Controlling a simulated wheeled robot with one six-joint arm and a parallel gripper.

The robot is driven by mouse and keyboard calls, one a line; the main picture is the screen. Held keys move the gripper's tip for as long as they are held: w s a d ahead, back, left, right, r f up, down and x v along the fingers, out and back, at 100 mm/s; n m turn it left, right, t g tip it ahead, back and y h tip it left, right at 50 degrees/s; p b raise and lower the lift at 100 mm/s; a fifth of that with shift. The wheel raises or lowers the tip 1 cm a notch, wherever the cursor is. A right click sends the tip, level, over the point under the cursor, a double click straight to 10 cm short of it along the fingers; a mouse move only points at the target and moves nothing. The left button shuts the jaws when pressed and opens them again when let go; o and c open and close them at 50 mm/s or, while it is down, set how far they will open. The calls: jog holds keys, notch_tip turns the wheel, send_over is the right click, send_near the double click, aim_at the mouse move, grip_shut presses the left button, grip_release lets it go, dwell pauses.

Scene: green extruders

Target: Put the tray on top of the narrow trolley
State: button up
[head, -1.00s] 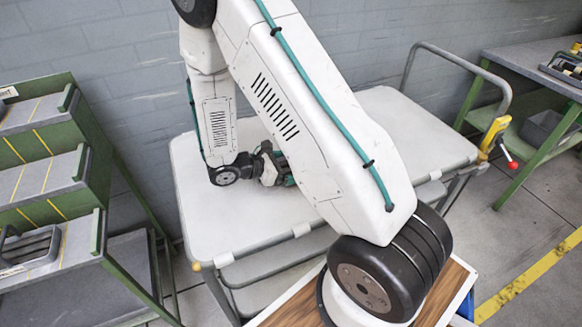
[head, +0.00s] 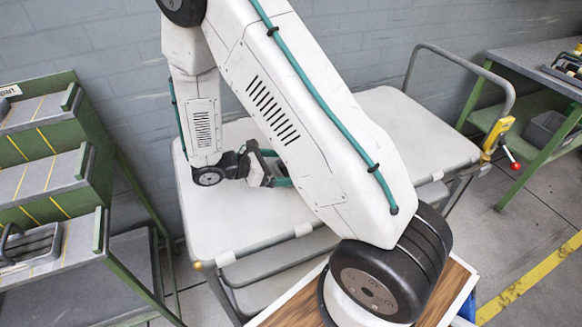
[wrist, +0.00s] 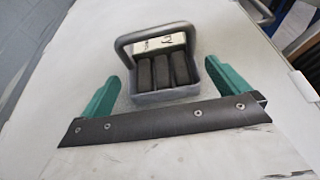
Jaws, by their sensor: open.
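A grey tray (wrist: 165,95) with a raised hoop handle holds several dark blocks and a pale label. In the wrist view it sits on a white top, between the teal fingers of my gripper (wrist: 163,72). The fingers are open, with a small gap at each side of the tray. In the head view my gripper (head: 273,168) is low over the white trolley (head: 240,225), which has a tubular rail and a yellow handle part. My arm hides the tray there. I cannot tell whether this trolley is the narrow one.
A green stepped rack (head: 85,160) stands at the left, with another tray (head: 30,245) on its lower shelf. A green workbench (head: 535,75) stands at the right. A grey block wall is behind. The right part of the trolley top is clear.

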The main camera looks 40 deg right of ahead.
jog(key=v, duration=0.7)
jog(key=shift+a+r, duration=0.2)
jog(key=shift+r, duration=0.15)
jog(key=s+a+r+m+t+y, duration=0.2)
jog(key=s+r+m+y, duration=0.4)
jog(key=s+r, duration=0.5)
jog(key=s+a+r+m+t+y, duration=0.2)
jog(key=s+r+m+y, duration=0.5)
jog(key=s+r, duration=0.4)
jog(key=shift+s+r+m+t, duration=0.25)
jog(key=shift+r+m+t, duration=0.35)
jog(key=shift+r+m, duration=0.35)
